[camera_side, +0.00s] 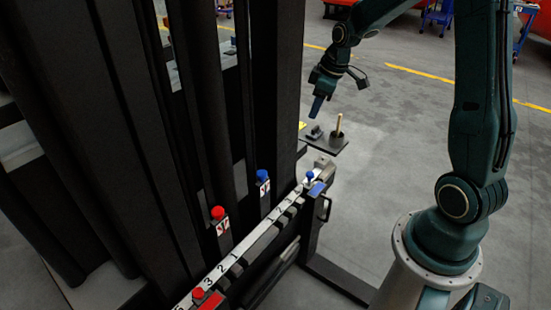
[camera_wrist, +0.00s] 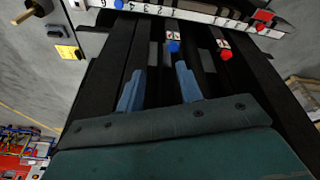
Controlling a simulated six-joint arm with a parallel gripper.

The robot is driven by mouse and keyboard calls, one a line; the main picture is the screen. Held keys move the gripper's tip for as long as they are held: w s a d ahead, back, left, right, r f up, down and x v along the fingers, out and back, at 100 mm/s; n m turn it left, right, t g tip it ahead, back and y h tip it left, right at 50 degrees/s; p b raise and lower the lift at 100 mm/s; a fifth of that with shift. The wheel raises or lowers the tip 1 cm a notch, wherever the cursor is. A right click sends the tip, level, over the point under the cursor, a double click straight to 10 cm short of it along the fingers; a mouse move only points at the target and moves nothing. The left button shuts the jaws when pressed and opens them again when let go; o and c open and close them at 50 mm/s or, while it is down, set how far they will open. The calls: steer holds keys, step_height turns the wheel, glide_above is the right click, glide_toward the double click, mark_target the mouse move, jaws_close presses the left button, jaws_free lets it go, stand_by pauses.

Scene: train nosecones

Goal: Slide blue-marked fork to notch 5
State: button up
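The numbered white rail (camera_side: 250,237) runs diagonally in the side view. At its right end sit a blue knob (camera_side: 309,175) and a blue plate (camera_side: 317,188). A blue-topped marker (camera_side: 262,176) stands behind the rail on a dark upright. In the wrist view the rail (camera_wrist: 200,19) crosses the top, with a blue knob (camera_wrist: 119,4) near the 6 end and the blue-topped marker (camera_wrist: 173,46) below. I cannot tell the exact notch. My gripper (camera_side: 318,105) is above and beyond the rail. In the wrist view its blue fingers (camera_wrist: 158,87) are apart, with nothing held.
A red-topped marker (camera_side: 218,213) and a red knob (camera_side: 198,293) with a red plate stand at the lower left. Tall dark uprights (camera_side: 110,110) fill the left. A small dark shelf (camera_side: 325,140) with a wooden peg is below my gripper. The floor to the right is open.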

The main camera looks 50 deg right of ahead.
steer(key=s+d+f+n+y, duration=0.1)
steer(key=d+f, duration=0.7)
steer(key=f, duration=0.6)
steer(key=s+d+f+n+y, duration=0.15)
steer(key=d+f, duration=0.55)
steer(key=f, duration=0.7)
steer(key=s+d+f, duration=0.2)
steer(key=s+f, duration=0.3)
steer(key=f, duration=0.5)
steer(key=shift+f, duration=0.2)
steer(key=shift+a+t, duration=0.1)
steer(key=shift+t, duration=0.2)
glide_above(327, 219)
steer(key=shift+h, duration=0.25)
steer(key=shift+w+d+f, duration=0.1)
steer(key=shift+d+f, duration=0.05)
steer(key=shift+f, duration=1.95)
steer(key=shift+s+d+f, duration=0.1)
steer(key=shift+d+f, duration=0.05)
steer(key=shift+f, duration=1.95)
steer(key=shift+w+d+f, duration=0.1)
steer(key=shift+d+f, duration=0.05)
steer(key=shift+f, duration=1.95)
jaws_close()
